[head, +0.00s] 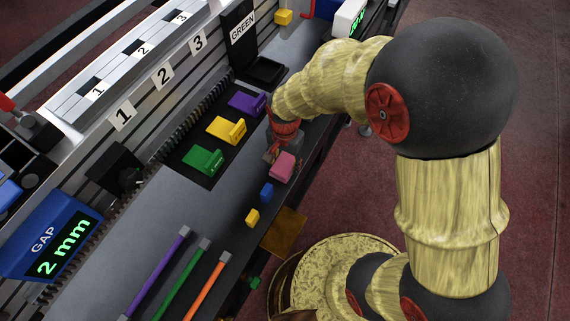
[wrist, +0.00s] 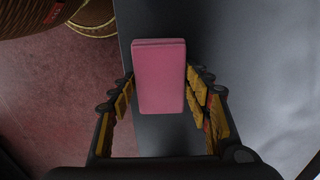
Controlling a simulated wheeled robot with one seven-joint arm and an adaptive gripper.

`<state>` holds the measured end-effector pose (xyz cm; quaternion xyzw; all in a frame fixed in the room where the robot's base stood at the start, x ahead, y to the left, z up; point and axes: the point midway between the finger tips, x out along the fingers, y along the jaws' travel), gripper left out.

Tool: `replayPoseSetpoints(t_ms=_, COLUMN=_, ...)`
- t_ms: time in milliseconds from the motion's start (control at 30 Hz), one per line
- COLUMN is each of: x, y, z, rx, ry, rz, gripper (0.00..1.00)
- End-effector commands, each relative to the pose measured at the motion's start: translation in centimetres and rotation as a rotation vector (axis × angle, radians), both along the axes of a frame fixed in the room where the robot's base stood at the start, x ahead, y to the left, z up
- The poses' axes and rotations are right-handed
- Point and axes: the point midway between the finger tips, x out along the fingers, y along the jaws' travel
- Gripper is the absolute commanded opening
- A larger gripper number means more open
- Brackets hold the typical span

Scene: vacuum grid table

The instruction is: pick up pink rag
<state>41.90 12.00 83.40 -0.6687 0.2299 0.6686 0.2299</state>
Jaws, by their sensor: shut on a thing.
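The pink rag (head: 283,166) is a folded block near the front edge of the grey table, at the middle of the head view. In the wrist view the pink rag (wrist: 159,76) stands out between the two fingers. My gripper (head: 277,152) comes down on it from behind, and in the wrist view my gripper (wrist: 160,84) has a finger along each side of the rag. The gripper is shut on the rag. Whether the rag is touching the table or just above it I cannot tell.
A blue block (head: 267,192) and a yellow block (head: 252,217) lie nearby on the table (head: 225,205). Green (head: 203,161), yellow (head: 226,130) and purple (head: 246,103) pieces sit on a dark mat. Coloured rods lie at the front left. The table edge drops to the floor.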

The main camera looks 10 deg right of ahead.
Motion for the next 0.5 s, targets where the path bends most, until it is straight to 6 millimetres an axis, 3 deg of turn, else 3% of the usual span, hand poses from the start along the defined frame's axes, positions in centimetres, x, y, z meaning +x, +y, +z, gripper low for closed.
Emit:
replayPoseSetpoints(t_ms=300, x=0.0, y=0.0, z=0.1, rx=0.000, ry=0.000, rz=0.000, gripper=0.20)
replayPoseSetpoints(t_ms=500, x=0.0, y=0.0, z=1.6, rx=0.000, ry=-0.001, rz=0.000, gripper=0.20)
